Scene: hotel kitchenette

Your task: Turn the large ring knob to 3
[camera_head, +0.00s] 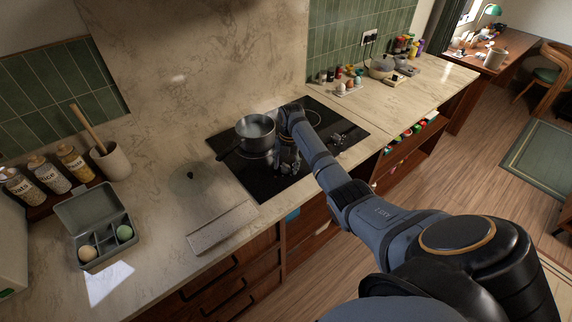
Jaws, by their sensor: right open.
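The black cooktop (247,180) is set in the marble counter, with a grey saucepan (256,130) on its left rear part. My right arm reaches across from the lower right. My right gripper (288,163) points down over the front middle of the cooktop, open, beside the saucepan. Small dark, shiny parts (338,139) show on the cooktop to the right of my arm. I cannot tell which is the large ring knob or read any number. The gripper and arm hide part of the cooktop. My left gripper is out of view.
A divided grey box (87,217) with two round items stands at the left. A flat pale board (222,227) lies at the counter's front edge. Jars and a utensil crock (112,161) stand behind the box.

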